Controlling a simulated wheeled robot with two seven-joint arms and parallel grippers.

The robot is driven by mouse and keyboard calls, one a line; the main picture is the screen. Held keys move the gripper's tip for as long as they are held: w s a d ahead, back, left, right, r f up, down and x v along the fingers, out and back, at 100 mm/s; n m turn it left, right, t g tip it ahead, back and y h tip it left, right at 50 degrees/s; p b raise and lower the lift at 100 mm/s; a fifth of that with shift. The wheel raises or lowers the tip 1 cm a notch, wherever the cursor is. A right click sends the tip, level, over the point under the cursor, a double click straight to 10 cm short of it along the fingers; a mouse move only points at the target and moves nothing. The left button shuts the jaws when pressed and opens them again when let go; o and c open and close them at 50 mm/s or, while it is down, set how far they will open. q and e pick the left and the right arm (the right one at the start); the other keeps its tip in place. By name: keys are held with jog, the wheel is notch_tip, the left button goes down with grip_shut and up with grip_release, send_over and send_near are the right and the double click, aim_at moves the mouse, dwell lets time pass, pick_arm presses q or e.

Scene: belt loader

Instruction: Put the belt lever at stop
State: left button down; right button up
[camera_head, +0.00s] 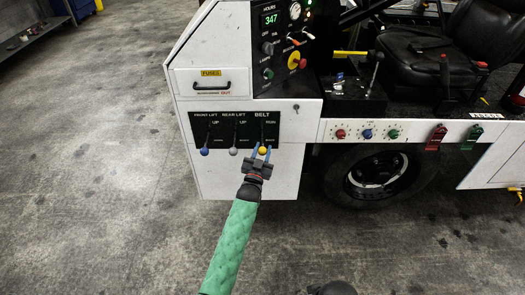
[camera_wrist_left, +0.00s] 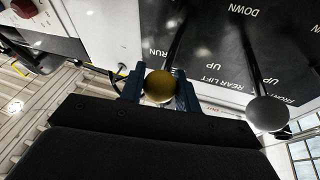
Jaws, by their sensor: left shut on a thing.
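The belt lever has a yellow knob (camera_head: 263,150) and is the rightmost of three levers on the black lever panel (camera_head: 234,131), under the word BELT. My left gripper (camera_head: 261,152) is shut on the yellow knob, its blue fingers on either side. In the left wrist view the yellow knob (camera_wrist_left: 159,86) sits between the blue fingertips (camera_wrist_left: 160,92), with its dark rod running up the panel past the word RUN. The STOP mark is not readable in either view. My right gripper is not clearly in view.
The grey rear lift knob (camera_head: 233,151) is close to the left of my gripper, and the blue front lift knob (camera_head: 205,152) is farther left. A wheel (camera_head: 374,175) is at right. The floor at left is clear.

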pick_arm(q)
jog(key=c, duration=1)
grip_release()
jog(key=shift+f, duration=0.1)
jog(key=shift+c, duration=0.2)
pick_arm(e)
jog(key=shift+f, duration=0.1)
pick_arm(q)
jog(key=b+v, duration=0.1)
jog(key=v, duration=0.7)
jog(key=shift+b, duration=0.3)
pick_arm(e)
jog(key=shift+w+a+f+t+y, duration=0.15)
jog(key=shift+w+a+f, duration=0.1)
jog(key=shift+a+f, duration=0.35)
jog(key=shift+w+a+f+t+y, duration=0.15)
jog(key=shift+w+a+f, duration=0.05)
jog(key=shift+a+f, duration=0.3)
pick_arm(q)
jog(key=shift+w, duration=0.1)
